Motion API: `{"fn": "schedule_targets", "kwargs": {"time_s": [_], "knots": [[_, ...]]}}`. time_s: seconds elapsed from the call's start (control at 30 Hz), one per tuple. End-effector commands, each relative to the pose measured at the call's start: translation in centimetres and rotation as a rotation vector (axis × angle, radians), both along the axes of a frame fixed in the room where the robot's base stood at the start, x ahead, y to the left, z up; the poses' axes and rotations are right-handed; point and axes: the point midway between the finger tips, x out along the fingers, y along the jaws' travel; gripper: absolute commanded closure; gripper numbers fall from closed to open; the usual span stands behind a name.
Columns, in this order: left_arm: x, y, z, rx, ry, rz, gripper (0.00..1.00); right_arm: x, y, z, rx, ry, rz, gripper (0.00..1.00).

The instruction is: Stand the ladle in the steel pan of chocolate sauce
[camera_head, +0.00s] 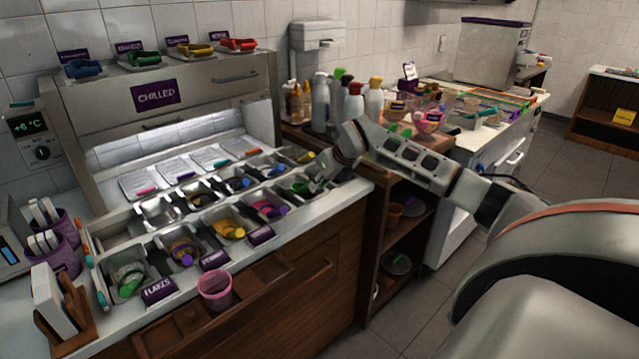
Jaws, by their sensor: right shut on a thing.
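My right gripper (317,183) reaches in from the right, low over the right end of the chilled topping counter. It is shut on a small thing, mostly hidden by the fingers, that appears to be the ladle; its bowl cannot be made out. A steel pan (292,197) with something green in it lies just left of the fingertips. Several steel pans stand in two rows along the counter. Which one holds chocolate sauce cannot be told at this size. My left gripper is not in view.
A pink cup (214,287) stands at the counter's front edge. Purple label cards (159,290) stand before the front pans. Bottles (320,103) and bowls (429,121) crowd the surface behind my right arm. The open floor (408,304) lies to the right of the shelf unit.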

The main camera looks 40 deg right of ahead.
Motion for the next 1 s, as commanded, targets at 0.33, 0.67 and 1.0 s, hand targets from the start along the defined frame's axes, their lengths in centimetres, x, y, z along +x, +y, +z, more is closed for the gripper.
{"fn": "schedule_targets", "kwargs": {"time_s": [0.33, 0.67, 1.0], "knots": [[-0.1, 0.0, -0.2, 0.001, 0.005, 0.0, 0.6, 0.0, 0.0, 0.1, 0.0, -0.001, 0.0, 1.0], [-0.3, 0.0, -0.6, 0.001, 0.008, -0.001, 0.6, 0.0, 0.0, -0.4, 0.0, -0.001, 0.0, 1.0], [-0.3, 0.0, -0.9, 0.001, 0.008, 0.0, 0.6, 0.0, 0.0, -1.1, 0.0, -0.001, 0.0, 1.0]]}}
